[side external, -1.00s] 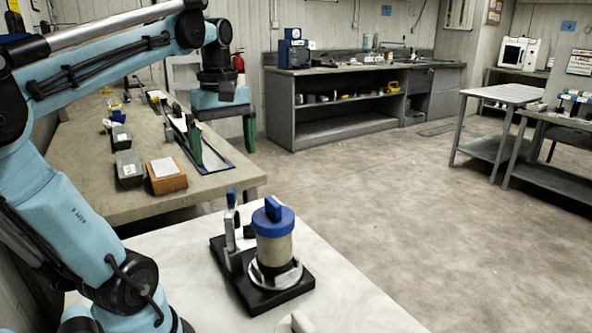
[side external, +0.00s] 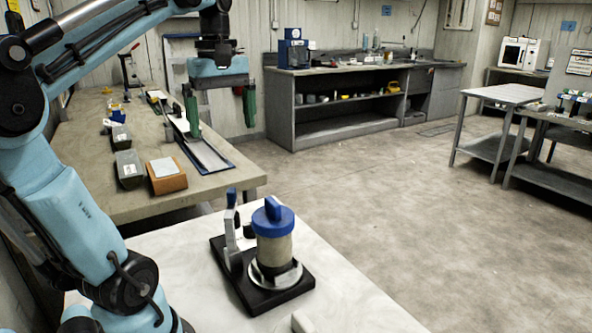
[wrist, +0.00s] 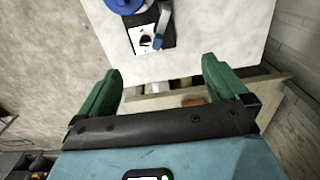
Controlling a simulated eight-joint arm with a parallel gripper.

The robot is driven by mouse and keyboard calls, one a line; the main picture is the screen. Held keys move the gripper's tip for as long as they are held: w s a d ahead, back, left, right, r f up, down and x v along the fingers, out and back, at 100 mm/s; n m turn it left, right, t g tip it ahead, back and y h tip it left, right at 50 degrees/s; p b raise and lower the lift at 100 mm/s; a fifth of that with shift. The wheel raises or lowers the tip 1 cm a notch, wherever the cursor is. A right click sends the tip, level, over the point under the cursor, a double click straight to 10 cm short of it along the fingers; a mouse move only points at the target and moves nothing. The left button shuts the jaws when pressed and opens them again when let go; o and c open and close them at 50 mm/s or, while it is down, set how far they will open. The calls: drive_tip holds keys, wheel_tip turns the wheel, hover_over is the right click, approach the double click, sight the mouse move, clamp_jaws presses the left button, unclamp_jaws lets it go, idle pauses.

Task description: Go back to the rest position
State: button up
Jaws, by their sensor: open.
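My gripper (side external: 221,112) hangs in the air with its green fingers spread wide and nothing between them. In the side view it appears above the far bench, higher than the long tray. The wrist view also shows my gripper (wrist: 160,88) open and empty, its two green fingers apart. The blue-capped cylinder (side external: 275,242) stands upright on a black base plate (side external: 272,298) on the near white table. A blue-tipped clamp lever (side external: 231,215) stands beside it. The same stand shows at the top of the wrist view (wrist: 150,38), well away from the fingers.
The bench (side external: 90,185) holds a long blue-edged tray (side external: 205,155), dark grey boxes (side external: 128,170) and an orange box with a light top (side external: 167,177). The near white table (side external: 180,265) is mostly clear. A grey counter (side external: 340,140) stands far behind, with open floor between.

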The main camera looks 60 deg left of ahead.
sight(271, 201)
drive_tip(key=w+d+f+m, duration=0.2)
drive_tip(key=d+f+m, duration=0.1)
drive_tip(key=f+m, duration=0.1)
drive_tip(key=w+d+f+m, duration=0.1)
drive_tip(key=d+f+m, duration=0.3)
drive_tip(key=m, duration=0.3)
drive_tip(key=w+d+f+m, duration=0.2)
drive_tip(key=d+f+m, duration=0.1)
drive_tip(key=f+m, duration=0.1)
drive_tip(key=shift+w+d+m, duration=0.2)
drive_tip(key=shift+w+m, duration=0.1)
drive_tip(key=shift+m, duration=0.6)
drive_tip(key=shift+f+m, duration=0.2)
drive_tip(key=shift+m, duration=0.2)
drive_tip(key=shift+s+a+f, duration=0.2)
drive_tip(key=shift+a+f, duration=0.2)
drive_tip(key=shift+a, duration=0.1)
drive_tip(key=shift+s+a+f, duration=0.2)
drive_tip(key=shift+a+f, duration=0.2)
drive_tip(key=shift+a, duration=0.1)
drive_tip(key=shift+f, duration=0.45)
drive_tip(key=shift+r, duration=0.1)
